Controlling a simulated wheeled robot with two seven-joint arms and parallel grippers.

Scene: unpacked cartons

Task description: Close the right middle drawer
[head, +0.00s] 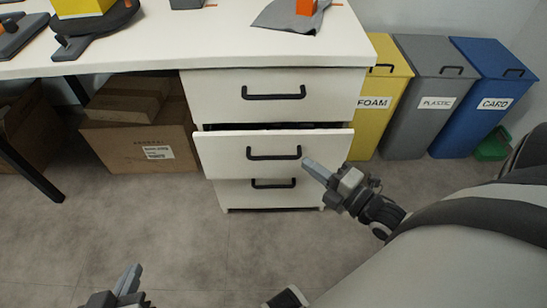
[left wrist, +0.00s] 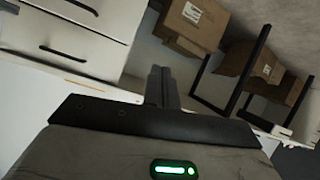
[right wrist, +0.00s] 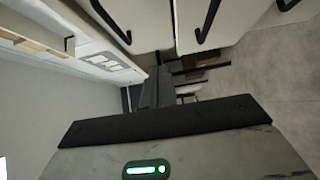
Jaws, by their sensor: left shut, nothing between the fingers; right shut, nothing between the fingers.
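The middle drawer (head: 225,156) of the white cabinet stands partly open in the head view, its front jutting out past the drawers above and below. A dark gap shows above its front, and it has a black bar handle (head: 273,154). My right gripper (head: 309,165) is shut and empty, its fingertips near the right part of the drawer front; I cannot tell whether they touch it. In the right wrist view, the shut fingers (right wrist: 157,88) are near white fronts with black handles. My left gripper (head: 131,276) is shut and empty, low in the head view, well away from the drawer.
The top drawer (head: 220,98) and bottom drawer (head: 240,194) look shut. Yellow (head: 384,88), grey (head: 425,100) and blue (head: 485,90) bins stand right of the cabinet. Cardboard boxes (head: 140,140) lie under the desk (head: 200,40). The floor before the cabinet is clear.

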